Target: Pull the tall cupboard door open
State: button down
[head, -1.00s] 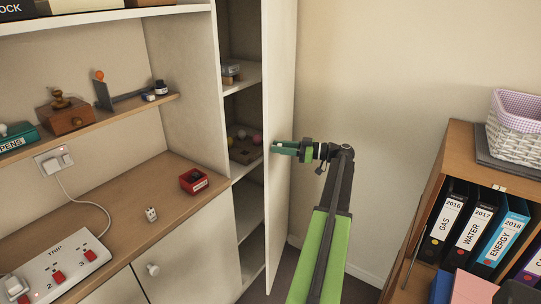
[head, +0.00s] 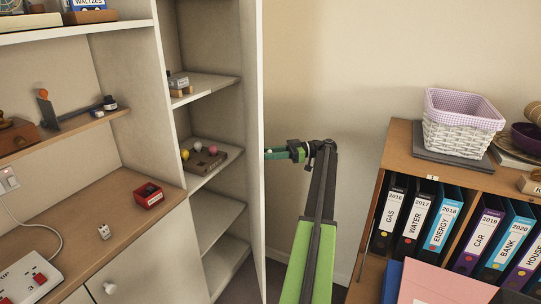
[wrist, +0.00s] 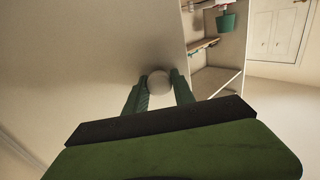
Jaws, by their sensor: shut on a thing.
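The tall cupboard door (head: 261,200) stands open, seen nearly edge-on in the head view, with the cupboard's shelves showing to its left. In the wrist view the door's pale face (wrist: 80,60) fills the left and middle. A round pale knob (wrist: 158,83) sits on it. My gripper (head: 268,154) is at the door's right side in the head view. In the wrist view its two green fingers (wrist: 158,92) are shut on the knob, one on each side. The knob is hidden in the head view.
The open cupboard holds a wooden tray (head: 212,160) with coloured balls on a shelf (head: 215,87) unit. A desk top (head: 110,205) with a red box (head: 148,195) lies left. A bookcase (head: 400,150) with binders and a white basket (head: 460,125) stands right. Bare wall is between.

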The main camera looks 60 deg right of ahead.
jog(key=shift+a, duration=0.15)
jog(key=c, duration=1.1)
grip_release()
jog(key=shift+w+a, duration=0.1)
jog(key=shift+c, duration=0.2)
